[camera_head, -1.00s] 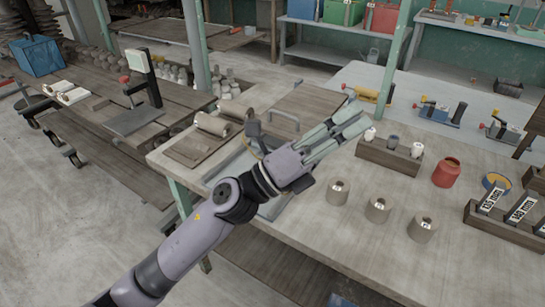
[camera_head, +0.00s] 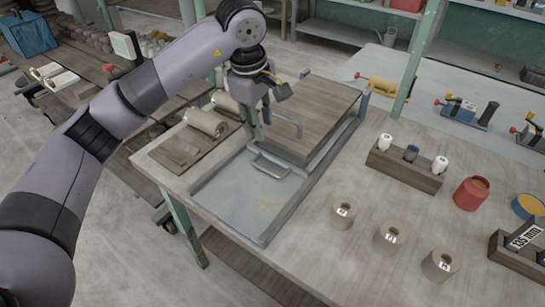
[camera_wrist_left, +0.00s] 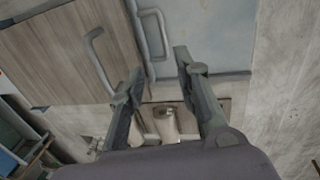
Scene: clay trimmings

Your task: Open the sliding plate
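A wooden plate (camera_head: 322,105) with a grey bar handle (camera_head: 288,122) lies on the back part of a grey metal frame on the table. A second grey bar handle (camera_head: 268,164) is over the bare grey front part (camera_head: 235,196). My left gripper (camera_head: 260,126) points down just left of both handles. In the left wrist view, the gripper (camera_wrist_left: 158,64) is open with nothing between its fingers; the wooden plate (camera_wrist_left: 58,62) and both handles, one on the wood (camera_wrist_left: 93,58) and one by the grey sheet (camera_wrist_left: 152,35), lie beyond. My right gripper is not in view.
Rolled clay (camera_head: 206,122) on a wooden board (camera_head: 178,150) lies left of the frame. Right of it are a wooden block with small bottles (camera_head: 405,168), several clay cylinders (camera_head: 389,236) and a red jar (camera_head: 471,193). A green post (camera_head: 408,75) rises behind.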

